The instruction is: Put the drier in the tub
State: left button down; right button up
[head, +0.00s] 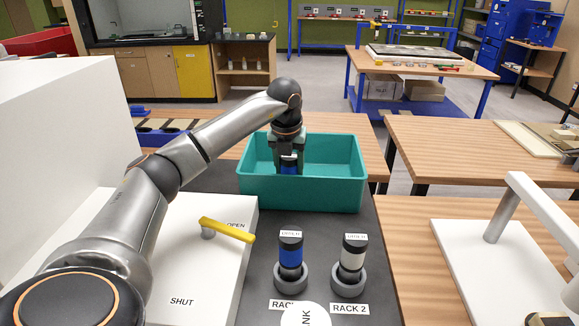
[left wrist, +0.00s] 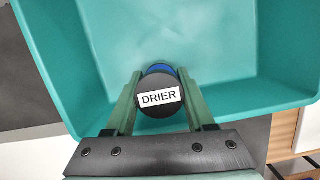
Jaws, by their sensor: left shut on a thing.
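The drier (left wrist: 158,108), a cylinder with a black top labelled DRIER and a blue part below, is between the fingers of my left gripper (left wrist: 160,80) in the left wrist view. My left gripper (head: 288,157) is shut on it and reaches down into the teal tub (head: 302,194) in the head view. There the blue part of the drier (head: 289,169) shows just below the fingers, inside the tub's walls. The tub (left wrist: 95,75) surrounds it in the left wrist view. I cannot tell whether the drier touches the tub floor. My right gripper is not in view.
A white box with a yellow lever (head: 228,229) is at left. A white stand (head: 500,225) is at right.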

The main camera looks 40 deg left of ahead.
pick_arm(q)
jog(key=shift+f, duration=0.1)
jog(key=shift+c, duration=1.3)
grip_release()
jog(key=v, duration=1.2)
